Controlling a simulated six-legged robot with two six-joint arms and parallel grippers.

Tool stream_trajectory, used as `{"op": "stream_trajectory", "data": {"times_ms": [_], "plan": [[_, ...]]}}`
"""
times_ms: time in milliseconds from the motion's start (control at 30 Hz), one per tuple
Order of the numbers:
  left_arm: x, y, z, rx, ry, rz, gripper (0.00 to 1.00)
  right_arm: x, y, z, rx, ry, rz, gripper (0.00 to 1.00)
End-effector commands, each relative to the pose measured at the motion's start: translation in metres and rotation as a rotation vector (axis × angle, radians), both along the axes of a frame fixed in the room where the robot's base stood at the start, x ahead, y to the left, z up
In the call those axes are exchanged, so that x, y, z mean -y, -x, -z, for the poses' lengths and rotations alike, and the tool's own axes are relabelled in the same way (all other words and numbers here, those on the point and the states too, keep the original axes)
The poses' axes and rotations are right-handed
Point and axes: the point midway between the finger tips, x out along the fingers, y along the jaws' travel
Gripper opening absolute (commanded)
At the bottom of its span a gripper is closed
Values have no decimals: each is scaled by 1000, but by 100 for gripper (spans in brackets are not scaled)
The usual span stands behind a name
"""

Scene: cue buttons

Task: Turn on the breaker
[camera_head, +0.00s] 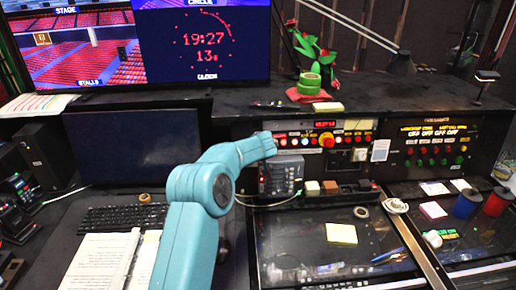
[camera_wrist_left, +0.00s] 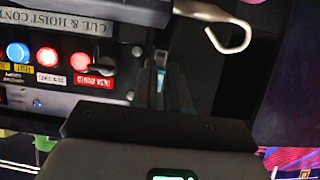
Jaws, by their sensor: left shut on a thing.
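My left gripper (camera_wrist_left: 167,88) shows in the wrist view with its dark fingers close together. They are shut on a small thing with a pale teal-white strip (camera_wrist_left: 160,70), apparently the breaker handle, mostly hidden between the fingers. It is just beside the end of the cue and hoist control panel (camera_wrist_left: 75,45). In the head view my teal left arm reaches the left end of this panel (camera_head: 325,137), and the fingers cannot be made out. Blue (camera_wrist_left: 17,53), white and red lit buttons show on the panel. My right gripper is in neither view.
A second panel with red and green buttons (camera_head: 435,145) is to the right. A dark monitor (camera_head: 125,143) and a keyboard (camera_head: 120,218) are left of the arm. A pale metal hook (camera_wrist_left: 225,28) is close to the gripper.

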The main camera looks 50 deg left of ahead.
Motion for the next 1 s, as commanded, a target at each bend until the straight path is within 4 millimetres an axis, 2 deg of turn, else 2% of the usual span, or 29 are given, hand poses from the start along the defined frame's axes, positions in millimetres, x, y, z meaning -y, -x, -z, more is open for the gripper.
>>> {"op": "stream_trajectory", "data": {"times_ms": [500,533,600,1000], "plan": [[0,0,0,-10,10,0,0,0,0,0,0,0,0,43],[0,0,0,-10,10,0,20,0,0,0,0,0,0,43],[0,0,0,-10,10,0,39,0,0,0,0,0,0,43],[5,4,-5,-9,8,1,39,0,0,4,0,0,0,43]]}}
